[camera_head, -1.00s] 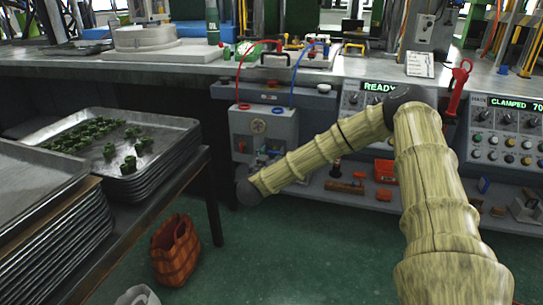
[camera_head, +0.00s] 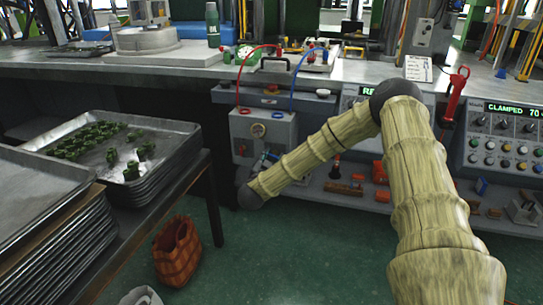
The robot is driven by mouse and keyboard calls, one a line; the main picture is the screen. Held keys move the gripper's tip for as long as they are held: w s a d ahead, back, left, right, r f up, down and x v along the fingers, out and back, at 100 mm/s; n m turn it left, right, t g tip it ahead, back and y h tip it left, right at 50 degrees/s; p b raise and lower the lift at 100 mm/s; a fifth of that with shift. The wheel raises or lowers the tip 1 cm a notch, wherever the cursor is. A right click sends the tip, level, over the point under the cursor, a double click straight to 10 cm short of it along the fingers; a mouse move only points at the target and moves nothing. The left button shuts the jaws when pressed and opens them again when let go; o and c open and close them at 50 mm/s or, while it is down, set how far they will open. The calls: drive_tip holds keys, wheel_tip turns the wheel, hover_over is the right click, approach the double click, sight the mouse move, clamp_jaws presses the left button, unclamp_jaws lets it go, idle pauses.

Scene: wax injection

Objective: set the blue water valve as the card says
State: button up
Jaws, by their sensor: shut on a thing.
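A grey water unit (camera_head: 282,132) stands below the bench edge, with a red hose and a blue hose looping up from its top and a round gauge on its front. A small blue part (camera_head: 270,156), which looks like the blue water valve's handle, shows low on its front, partly hidden by my forearm. My gripper (camera_head: 263,166) is beyond my dark wrist joint, small and mostly hidden, at that blue part. It is shut on it, though the fingertips are unclear. A white card (camera_head: 418,68) stands on the bench at right; its writing is too small to read.
A grey control panel with a green display (camera_head: 370,90) is largely behind my elbow. Another panel (camera_head: 505,135) reads CLAMPED. Stacked trays (camera_head: 190,130) with green pieces stand at left. A woven basket (camera_head: 176,252) is on the floor. A red-handled tool (camera_head: 455,95) stands at right.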

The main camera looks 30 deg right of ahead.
drive_tip(key=m, duration=0.3)
drive_tip(key=shift+s+m+p, duration=0.1)
drive_tip(key=shift+m+p, duration=0.2)
drive_tip(key=shift+d+f+m, duration=0.1)
drive_tip(key=shift+f+m, duration=0.05)
drive_tip(key=shift+m, duration=1.85)
drive_tip(key=shift+s+m, duration=0.1)
drive_tip(key=shift+m, duration=0.2)
drive_tip(key=o, duration=1)
drive_tip(key=shift+s+a, duration=0.1)
drive_tip(key=shift+a, duration=0.15)
drive_tip(key=v, duration=1.1)
drive_tip(key=shift+s+a, duration=0.15)
drive_tip(key=shift+a, duration=0.05)
